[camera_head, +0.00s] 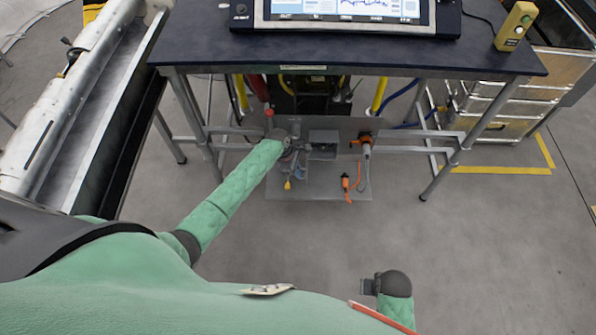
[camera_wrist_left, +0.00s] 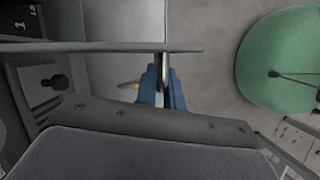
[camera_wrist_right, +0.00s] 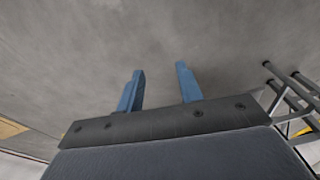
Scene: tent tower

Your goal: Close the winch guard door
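The winch guard door seems to be the thin grey panel (camera_wrist_left: 100,47) seen nearly edge-on across the left wrist view. In the head view I cannot clearly separate it from the grey equipment under the desk. My left gripper (camera_head: 290,150) reaches under the desk at the left side of this equipment. Its blue fingers (camera_wrist_left: 163,88) are close together around a narrow metal piece at the panel, apparently its handle; the contact is partly hidden. My right gripper (camera_head: 370,286) is low at the right, far from the door. Its two blue fingers (camera_wrist_right: 160,90) are apart with nothing between them.
A dark desk (camera_head: 350,57) with a monitor stands above the work area. A grey base plate (camera_head: 325,185) carries an orange-handled item (camera_head: 346,183). A metal trough (camera_head: 75,95) is at the left and silver cases (camera_head: 505,110) at the right. Floor in front is clear.

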